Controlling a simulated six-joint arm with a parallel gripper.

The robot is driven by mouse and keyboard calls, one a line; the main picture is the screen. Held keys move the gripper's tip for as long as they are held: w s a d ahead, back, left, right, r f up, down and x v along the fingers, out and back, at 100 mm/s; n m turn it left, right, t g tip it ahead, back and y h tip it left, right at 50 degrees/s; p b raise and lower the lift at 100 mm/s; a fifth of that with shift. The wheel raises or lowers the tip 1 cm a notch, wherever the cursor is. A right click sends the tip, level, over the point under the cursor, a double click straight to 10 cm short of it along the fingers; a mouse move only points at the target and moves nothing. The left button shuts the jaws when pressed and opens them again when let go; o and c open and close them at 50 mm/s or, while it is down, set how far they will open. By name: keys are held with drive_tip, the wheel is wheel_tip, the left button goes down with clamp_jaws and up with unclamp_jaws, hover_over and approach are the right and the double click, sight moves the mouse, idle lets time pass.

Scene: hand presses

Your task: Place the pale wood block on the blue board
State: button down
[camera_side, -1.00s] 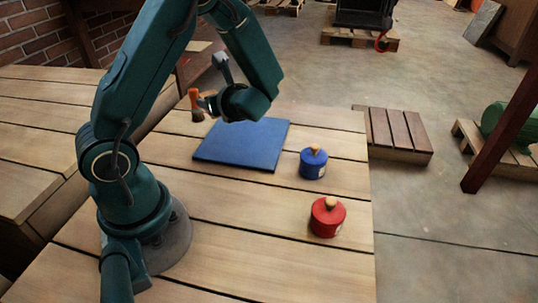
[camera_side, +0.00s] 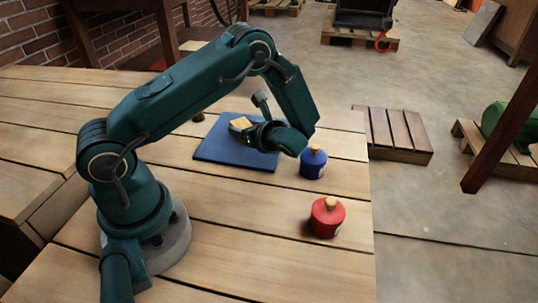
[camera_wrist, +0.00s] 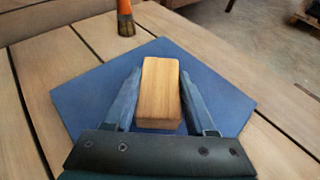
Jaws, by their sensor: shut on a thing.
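The pale wood block (camera_wrist: 160,88) is between the two fingers of my gripper (camera_wrist: 160,76) in the wrist view, and the gripper is shut on it. In the side view the block (camera_side: 240,123) shows at the fingertips of my gripper (camera_side: 244,128), over the blue board (camera_side: 215,148). The board (camera_wrist: 80,105) spreads around the block in the wrist view, flat on the table. I cannot tell whether the block touches the board or hangs just above it.
A blue lidded pot (camera_side: 313,165) stands close to the board's right corner, near my wrist. A red lidded pot (camera_side: 327,218) stands nearer the front. A brush with an orange handle (camera_wrist: 125,14) stands beyond the board. The table's right edge lies just past the pots.

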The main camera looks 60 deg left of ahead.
drive_tip(key=shift+c, duration=1.1)
unclamp_jaws()
drive_tip(key=v, duration=1.2)
drive_tip(key=shift+s+r, duration=0.1)
drive_tip(key=shift+r, duration=0.1)
drive_tip(key=s+d+r+n+t+h, duration=0.5)
drive_tip(key=s+d+r+n+h, duration=0.4)
drive_tip(key=n, duration=0.9)
drive_tip(key=shift+s+d+r+t+h, duration=0.35)
drive_tip(key=shift+s+d+h, duration=0.2)
drive_tip(key=shift+s+h, duration=1.4)
